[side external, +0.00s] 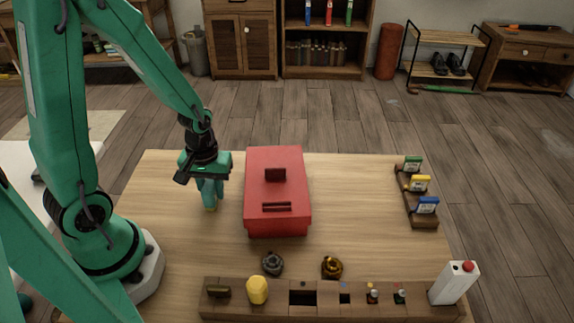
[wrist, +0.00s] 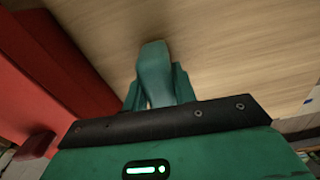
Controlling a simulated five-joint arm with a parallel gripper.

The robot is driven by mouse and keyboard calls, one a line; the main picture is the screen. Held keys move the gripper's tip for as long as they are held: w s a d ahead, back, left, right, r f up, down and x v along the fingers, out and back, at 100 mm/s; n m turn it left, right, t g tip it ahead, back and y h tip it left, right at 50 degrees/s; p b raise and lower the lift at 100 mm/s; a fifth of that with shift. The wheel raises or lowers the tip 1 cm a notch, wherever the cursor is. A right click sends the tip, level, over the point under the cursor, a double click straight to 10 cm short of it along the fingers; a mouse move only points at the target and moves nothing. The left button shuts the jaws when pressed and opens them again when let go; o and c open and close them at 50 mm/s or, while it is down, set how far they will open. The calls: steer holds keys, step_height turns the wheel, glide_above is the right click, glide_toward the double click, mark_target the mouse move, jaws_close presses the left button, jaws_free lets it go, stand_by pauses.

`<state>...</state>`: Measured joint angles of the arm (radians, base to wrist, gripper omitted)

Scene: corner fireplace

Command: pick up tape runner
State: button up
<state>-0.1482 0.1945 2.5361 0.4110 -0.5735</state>
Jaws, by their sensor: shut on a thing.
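My gripper (side external: 211,206) is low over the left part of the table, just left of the red box, with its fingers pointing down. It is shut on a small yellowish thing (side external: 211,209), of which only a sliver shows at the fingertips. I cannot tell from its shape whether this is the tape runner. In the wrist view, my teal fingers (wrist: 155,75) hide whatever is between them. I cannot tell whether the held thing touches the table.
A red box (side external: 277,190) with a dark handle stands close right of my gripper. A stepped rack (side external: 421,205) holds cards at right. Table between is clear.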

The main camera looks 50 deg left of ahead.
mark_target(210, 182)
steer(key=shift+r, duration=0.2)
steer(key=shift+r, duration=1.8)
steer(key=s+d+r, duration=0.4)
steer(key=d+r, duration=0.3)
steer(key=d, duration=0.3)
steer(key=shift+s+d, duration=0.25)
steer(key=shift+d, duration=0.15)
steer(key=shift+o, duration=1)
steer(key=shift+c, duration=0.4)
steer(key=shift+w, duration=0.1)
